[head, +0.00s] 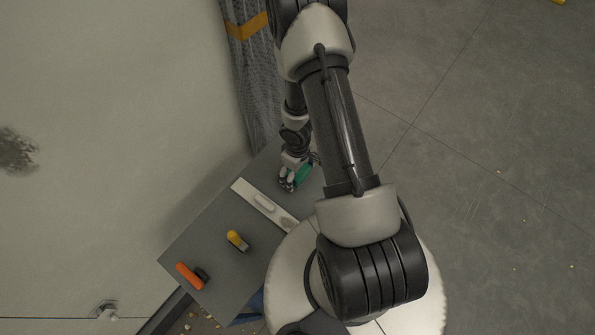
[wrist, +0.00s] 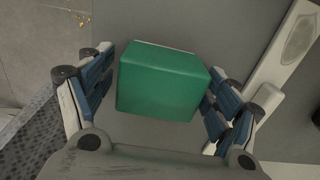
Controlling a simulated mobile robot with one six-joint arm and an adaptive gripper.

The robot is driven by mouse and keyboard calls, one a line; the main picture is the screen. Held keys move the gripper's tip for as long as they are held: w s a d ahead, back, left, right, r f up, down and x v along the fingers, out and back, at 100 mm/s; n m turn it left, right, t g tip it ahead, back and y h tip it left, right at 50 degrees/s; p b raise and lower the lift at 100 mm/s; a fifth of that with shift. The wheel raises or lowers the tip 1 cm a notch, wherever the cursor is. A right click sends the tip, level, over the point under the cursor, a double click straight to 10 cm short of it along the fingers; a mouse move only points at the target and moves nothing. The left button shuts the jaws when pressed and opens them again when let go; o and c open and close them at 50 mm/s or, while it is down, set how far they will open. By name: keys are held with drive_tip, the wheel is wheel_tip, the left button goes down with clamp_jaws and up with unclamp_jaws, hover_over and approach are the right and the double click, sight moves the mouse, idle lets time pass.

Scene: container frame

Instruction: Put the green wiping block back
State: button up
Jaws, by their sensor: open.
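The green wiping block (wrist: 162,82) lies between the two open fingers of my gripper (wrist: 158,100) in the wrist view. A gap shows between the left finger and the block; the right finger is close to its right side, and I cannot tell whether it touches. In the head view the block (head: 304,173) is at the far end of the grey table, beside my gripper (head: 289,184). My gripper partly hides the block there. I cannot tell whether the block rests fully on the table.
A long white tool with a handle (head: 258,204) lies across the grey table (head: 213,243), nearer than the block. A yellow-handled tool (head: 236,240) and an orange-handled tool (head: 188,276) lie farther left. A wall borders the table on the left. A grey wrapped column (head: 256,90) stands behind.

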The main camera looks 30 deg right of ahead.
wheel_tip(320, 180, up, 12)
drive_tip(key=p, duration=1.1)
drive_tip(key=w+r+m+t+h, duration=0.1)
drive_tip(key=w+r, duration=0.1)
drive_tip(key=r, duration=1.1)
drive_tip(key=w+r+m+t+h, duration=0.1)
drive_tip(key=w+r, duration=0.1)
drive_tip(key=r, duration=1.1)
drive_tip(key=s+a+r+m+t+y, duration=0.1)
drive_tip(key=s+a+r, duration=0.4)
drive_tip(key=s+r, duration=0.3)
drive_tip(key=s+a+r+m+t+y, duration=0.1)
drive_tip(key=s+a+r, duration=0.4)
drive_tip(key=s+r, duration=0.4)
drive_tip(key=shift+s+a+r+t, duration=0.3)
drive_tip(key=shift+a+r, duration=0.1)
drive_tip(key=shift+r, duration=0.3)
wheel_tip(320, 180, down, 18)
drive_tip(key=b, duration=1.7)
drive_tip(key=shift+b, duration=0.4)
